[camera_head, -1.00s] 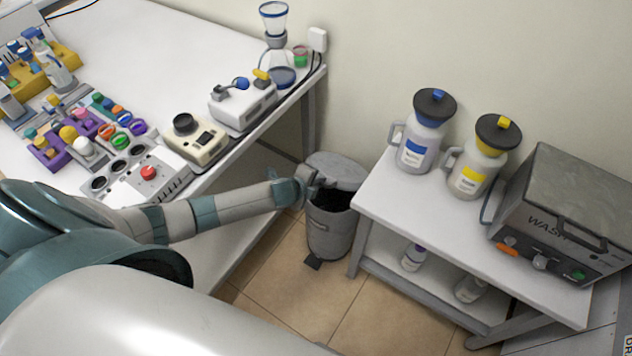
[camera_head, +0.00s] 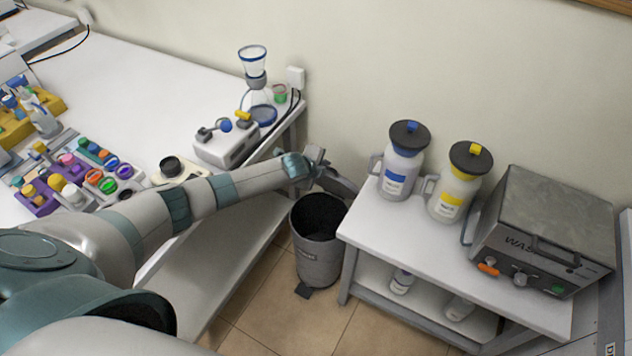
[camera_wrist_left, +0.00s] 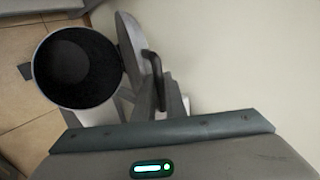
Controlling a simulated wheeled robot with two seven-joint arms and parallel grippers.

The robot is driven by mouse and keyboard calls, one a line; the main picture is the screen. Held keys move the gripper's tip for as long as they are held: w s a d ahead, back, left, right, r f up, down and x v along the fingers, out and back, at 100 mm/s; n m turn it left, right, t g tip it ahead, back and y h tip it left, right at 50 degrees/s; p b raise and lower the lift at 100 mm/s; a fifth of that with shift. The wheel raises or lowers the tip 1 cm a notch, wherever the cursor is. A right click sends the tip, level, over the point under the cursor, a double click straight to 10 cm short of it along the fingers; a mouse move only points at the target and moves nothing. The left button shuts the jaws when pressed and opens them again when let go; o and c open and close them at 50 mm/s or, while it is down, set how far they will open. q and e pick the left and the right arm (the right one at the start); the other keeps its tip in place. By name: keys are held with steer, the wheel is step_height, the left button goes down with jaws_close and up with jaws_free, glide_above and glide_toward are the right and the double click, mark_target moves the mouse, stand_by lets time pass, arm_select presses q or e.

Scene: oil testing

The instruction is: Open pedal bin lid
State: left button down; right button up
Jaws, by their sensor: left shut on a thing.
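The grey pedal bin (camera_head: 318,262) stands on the floor between the two tables, its dark inside exposed. Its lid (camera_head: 338,183) is tilted up at the back of the rim. My left gripper (camera_head: 317,158) is at the top of the raised lid, shut on the lid's handle; the arm partly hides the contact. In the left wrist view, the bin's round opening (camera_wrist_left: 77,68) is at left, and the lid (camera_wrist_left: 129,48) stands edge-on beside it. The dark lid handle (camera_wrist_left: 153,68) is by my gripper fingers. My right gripper is out of view.
A white side table (camera_head: 375,222) stands close right of the bin, holding a blue-labelled jug (camera_head: 400,165), a yellow-labelled jug (camera_head: 455,190) and a grey wash unit (camera_head: 540,235). The white lab bench (camera_head: 130,75) is at left. The bin's pedal (camera_head: 303,292) faces open floor.

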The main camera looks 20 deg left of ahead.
arm_select(q)
steer(key=w+r+g+b, duration=0.1)
steer(key=w+r+b, duration=0.1)
steer(key=w+b, duration=0.3)
steer(key=shift+w+d, duration=0.25)
steer(key=shift+w, duration=1.45)
steer(key=c, duration=2)
jaws_free()
steer(key=shift+o, duration=0.9)
steer(key=shift+s, duration=0.1)
